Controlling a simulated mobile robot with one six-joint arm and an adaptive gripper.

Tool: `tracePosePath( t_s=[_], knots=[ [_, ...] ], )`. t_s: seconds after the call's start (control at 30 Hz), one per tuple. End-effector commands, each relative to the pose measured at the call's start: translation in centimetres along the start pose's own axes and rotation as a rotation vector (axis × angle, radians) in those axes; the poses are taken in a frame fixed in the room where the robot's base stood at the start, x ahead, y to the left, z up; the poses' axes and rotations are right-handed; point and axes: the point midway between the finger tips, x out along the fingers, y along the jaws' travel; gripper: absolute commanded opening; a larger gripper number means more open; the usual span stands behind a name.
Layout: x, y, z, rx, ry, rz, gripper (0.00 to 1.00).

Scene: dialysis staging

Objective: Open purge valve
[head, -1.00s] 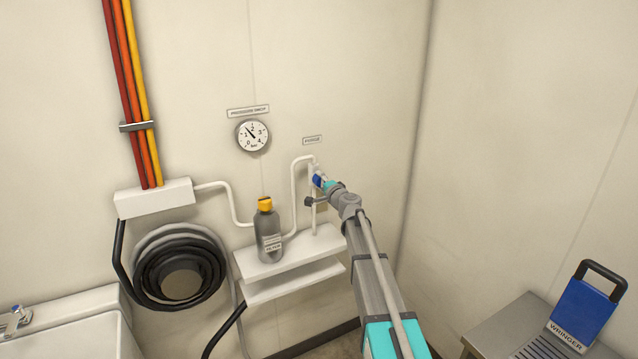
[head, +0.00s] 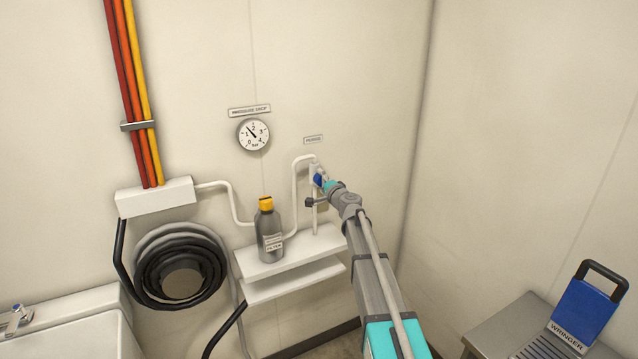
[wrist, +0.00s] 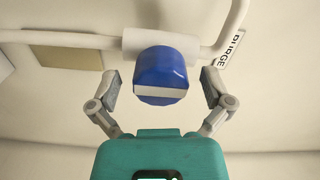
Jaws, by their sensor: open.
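The purge valve has a round blue knob (wrist: 160,72) with a pale bar across its face, mounted on a white pipe fitting. In the head view the blue knob (head: 318,180) shows small, below the PURGE label (head: 313,139). My gripper (wrist: 160,88) is open, with one finger on each side of the knob and a visible gap on both sides. In the head view my gripper (head: 323,182) is at the valve, and its fingers are hard to make out.
A pressure gauge (head: 253,134) hangs left of the valve. A grey filter bottle with a yellow cap (head: 269,230) stands on a white shelf (head: 318,244) below. White pipes (head: 294,190) run close beside the valve. A coiled black hose (head: 150,276) hangs further left.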

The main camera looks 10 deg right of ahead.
Motion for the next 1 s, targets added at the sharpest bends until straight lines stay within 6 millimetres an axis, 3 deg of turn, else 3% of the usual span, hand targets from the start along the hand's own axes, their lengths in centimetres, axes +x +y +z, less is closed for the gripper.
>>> tracePosePath(
  t_s=[0.27,0.43,1.0],
  knots=[
    [-0.3,0.0,-0.1,0.001,0.001,0.000,1.00],
    [-1.6,0.0,0.0,0.001,0.002,0.000,1.00],
    [-10.1,0.0,0.1,0.000,0.001,0.001,1.00]
  ],
)
